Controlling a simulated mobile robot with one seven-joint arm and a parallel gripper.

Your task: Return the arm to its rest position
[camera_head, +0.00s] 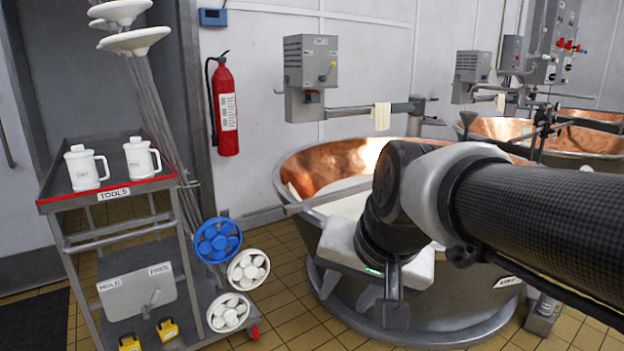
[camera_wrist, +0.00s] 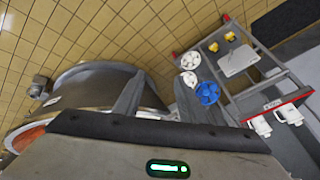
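My arm reaches in from the right edge of the head view, a dark textured link ending in a black and grey wrist. My gripper (camera_head: 393,310) hangs from its white hand, pointing down in front of the near copper vat. In the wrist view, my gripper (camera_wrist: 158,92) has its two grey fingers apart with nothing between them. The near copper vat (camera_head: 330,168) is partly hidden behind my arm. Its grey outer wall (camera_wrist: 85,85) also shows at the left of the wrist view.
A fire extinguisher (camera_head: 224,110) hangs on the wall. A second copper vat (camera_head: 500,127) stands behind at the right. Tiled floor (camera_head: 285,305) lies open between trolley and vat.

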